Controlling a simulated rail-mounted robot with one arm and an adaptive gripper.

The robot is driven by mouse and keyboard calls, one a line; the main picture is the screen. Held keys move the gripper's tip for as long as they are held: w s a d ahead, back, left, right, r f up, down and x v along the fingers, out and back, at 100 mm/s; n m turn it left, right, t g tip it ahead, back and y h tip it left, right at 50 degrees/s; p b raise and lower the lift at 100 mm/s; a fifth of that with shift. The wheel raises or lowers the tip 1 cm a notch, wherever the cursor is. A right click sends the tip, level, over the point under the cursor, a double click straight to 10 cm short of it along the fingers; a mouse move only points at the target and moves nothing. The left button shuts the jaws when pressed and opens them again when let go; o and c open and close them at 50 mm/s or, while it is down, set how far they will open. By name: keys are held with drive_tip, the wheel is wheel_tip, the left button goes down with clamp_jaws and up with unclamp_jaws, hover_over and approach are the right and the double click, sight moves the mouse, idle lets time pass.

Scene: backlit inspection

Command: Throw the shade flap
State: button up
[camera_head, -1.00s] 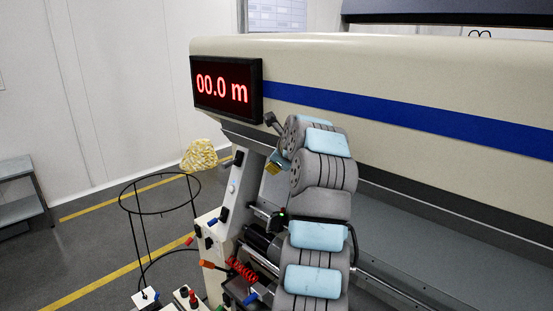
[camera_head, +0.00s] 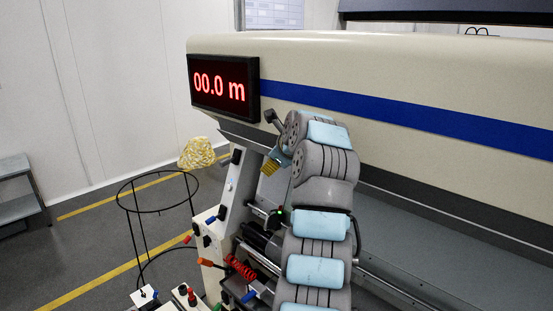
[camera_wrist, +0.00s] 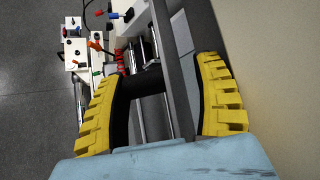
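No part in these views can be picked out for sure as the shade flap. A short dark lever with a knob (camera_head: 272,118) stands out from the cream machine housing, just right of the red display. My gripper (camera_head: 271,167) is just below that lever in the head view, partly hidden by my arm. In the wrist view my gripper (camera_wrist: 158,70) has its two yellow ribbed fingers wide apart, with nothing held between them. The machine's rails and dark roller show beyond the gap.
The display (camera_head: 223,88) reads 00.0 m. The cream housing (camera_head: 400,80) with its blue stripe runs to the right. A black wire hoop stand (camera_head: 158,190) and a yellow-white bundle (camera_head: 196,153) are at left. A red coil (camera_head: 240,267) and several coloured knobs sit low in front.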

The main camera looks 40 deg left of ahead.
drive_tip(key=shift+s+r, duration=0.1)
drive_tip(key=shift+s+d+r, duration=0.2)
drive_tip(key=shift+d+r, duration=0.15)
drive_tip(key=shift+d, duration=0.15)
drive_tip(key=s+d, duration=0.5)
drive_tip(key=d, duration=0.5)
drive_tip(key=shift+s+d, duration=0.2)
drive_tip(key=shift+s, duration=0.1)
drive_tip(key=shift+f, duration=0.1)
idle(0.3)
